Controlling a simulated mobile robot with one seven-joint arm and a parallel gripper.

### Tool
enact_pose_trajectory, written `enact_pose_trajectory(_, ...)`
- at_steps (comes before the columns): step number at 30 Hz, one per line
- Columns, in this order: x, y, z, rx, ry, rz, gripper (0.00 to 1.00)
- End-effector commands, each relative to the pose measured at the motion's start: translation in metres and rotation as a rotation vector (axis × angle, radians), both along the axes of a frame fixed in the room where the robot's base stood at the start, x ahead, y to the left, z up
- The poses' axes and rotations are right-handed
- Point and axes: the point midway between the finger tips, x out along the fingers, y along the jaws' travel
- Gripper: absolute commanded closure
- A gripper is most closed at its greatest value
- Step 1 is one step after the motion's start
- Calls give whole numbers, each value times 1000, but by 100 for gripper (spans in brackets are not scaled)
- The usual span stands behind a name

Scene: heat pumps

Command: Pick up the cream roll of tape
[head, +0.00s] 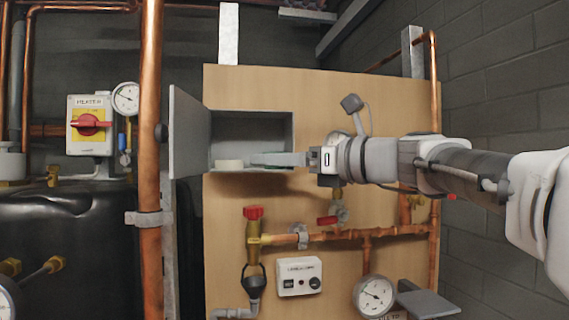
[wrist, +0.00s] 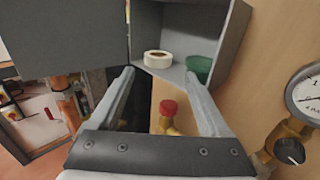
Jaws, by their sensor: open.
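The cream roll of tape (wrist: 158,59) lies flat on the floor of an open grey wall box (wrist: 176,24); in the head view the roll (head: 229,163) is at the left of the box (head: 252,126). My gripper (wrist: 160,72) is open and empty in the wrist view, its fingers pointing toward the box with the roll ahead between them. In the head view my gripper (head: 268,159) reaches in from the right at the box's lower front. A green object (wrist: 199,68) stands to the right of the roll, partly hidden by the right finger.
The box's grey door (head: 188,133) hangs open on the left, beside a vertical copper pipe (head: 150,100). A red-capped valve (head: 253,213) is below the box. A gauge (wrist: 303,95) is at the right in the wrist view.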

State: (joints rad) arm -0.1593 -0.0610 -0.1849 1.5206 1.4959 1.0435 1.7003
Motion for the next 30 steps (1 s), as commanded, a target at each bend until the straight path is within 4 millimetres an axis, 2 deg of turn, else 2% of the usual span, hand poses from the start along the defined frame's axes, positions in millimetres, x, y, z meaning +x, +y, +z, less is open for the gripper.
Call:
enact_pose_trajectory(3,12,20,0,-1,1,2,20)
enact_pose_trajectory(11,22,37,0,-2,-1,0,20)
enact_pose_trajectory(21,44,76,-4,-1,0,0,20)
enact_pose_trajectory(30,46,80,-4,-2,-2,-1,20)
